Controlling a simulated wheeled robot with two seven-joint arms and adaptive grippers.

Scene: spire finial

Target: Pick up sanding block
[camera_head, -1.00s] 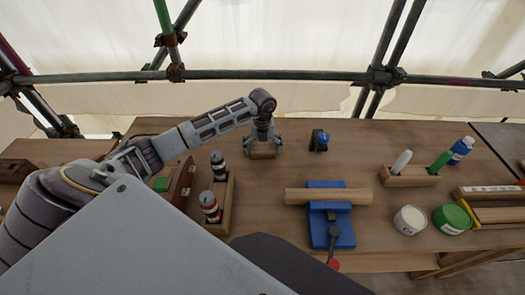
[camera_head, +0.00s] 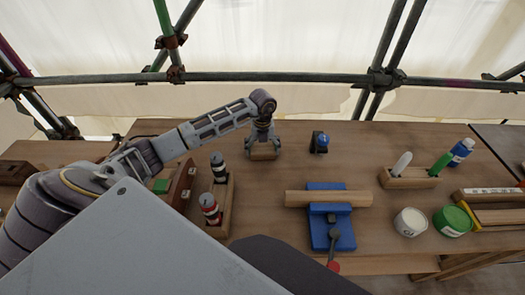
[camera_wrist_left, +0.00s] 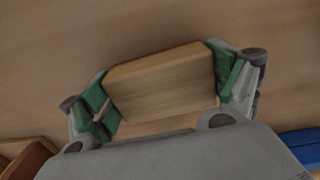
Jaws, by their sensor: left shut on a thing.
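The sanding block looks like a light wooden block (camera_head: 263,155) on the workbench (camera_head: 275,220), toward the back left of centre. My left gripper (camera_head: 263,148) is above it with its fingers down on either side. In the left wrist view the block (camera_wrist_left: 163,85) sits between the green finger pads of the left gripper (camera_wrist_left: 165,92), which is shut on it. I cannot tell whether the block is touching the bench or slightly raised. My right gripper is not in view.
A blue vise (camera_head: 331,230) clamps a wooden bar (camera_head: 328,198). A small blue-topped item (camera_head: 319,142) stands right of the gripper.

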